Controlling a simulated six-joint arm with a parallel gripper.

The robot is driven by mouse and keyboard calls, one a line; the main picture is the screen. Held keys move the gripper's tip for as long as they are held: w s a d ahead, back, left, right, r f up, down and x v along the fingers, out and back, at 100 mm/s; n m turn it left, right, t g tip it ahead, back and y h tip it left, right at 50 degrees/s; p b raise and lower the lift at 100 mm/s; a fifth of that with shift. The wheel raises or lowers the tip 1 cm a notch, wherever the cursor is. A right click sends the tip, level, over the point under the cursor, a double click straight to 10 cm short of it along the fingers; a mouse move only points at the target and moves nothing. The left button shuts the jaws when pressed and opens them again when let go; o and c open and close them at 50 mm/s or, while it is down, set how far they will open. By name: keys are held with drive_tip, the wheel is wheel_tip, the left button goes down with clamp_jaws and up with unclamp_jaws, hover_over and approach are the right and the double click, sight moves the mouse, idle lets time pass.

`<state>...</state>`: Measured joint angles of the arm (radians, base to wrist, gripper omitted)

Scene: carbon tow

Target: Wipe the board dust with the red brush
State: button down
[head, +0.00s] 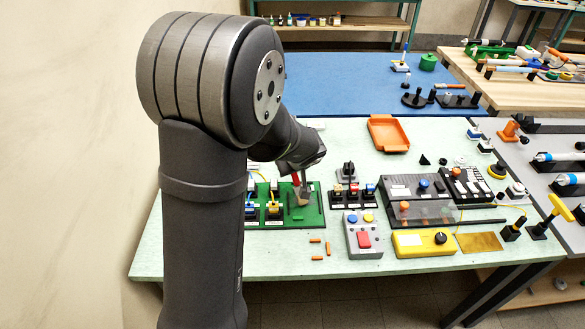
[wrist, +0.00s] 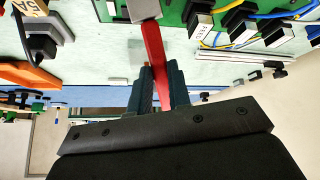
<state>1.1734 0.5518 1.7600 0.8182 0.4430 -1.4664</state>
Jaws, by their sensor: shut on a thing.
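My gripper (head: 298,164) is shut on the red brush (head: 295,178) and holds it over the green board (head: 315,213). In the wrist view the red handle (wrist: 156,55) stands between the two dark fingers (wrist: 161,82). The brush's grey head (wrist: 143,10) reaches the green board (wrist: 174,12) at the top edge. In the head view a tan-grey patch, seemingly the brush's lower end, is at the board's right part. I cannot tell whether the bristles touch. Dark marks lie on the board near it; I cannot tell which are dust.
Blue and yellow wired connectors (head: 274,208) stand on the board's left part. Switch blocks (head: 352,195), a grey button box (head: 363,236) and a yellow box (head: 424,243) stand to the right. An orange tray (head: 388,133) lies behind. Small orange pieces (head: 317,257) lie in front.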

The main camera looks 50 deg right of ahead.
drive_tip(key=shift+s+d, duration=0.85)
drive_tip(key=shift+s, duration=0.05)
drive_tip(key=shift+w+a, duration=0.9)
drive_tip(key=shift+w, duration=1.15)
drive_tip(key=shift+s+d, duration=1.6)
drive_tip(key=shift+s, duration=0.05)
wheel_tip(320, 180, up, 8)
drive_tip(key=shift+w+a, duration=0.1)
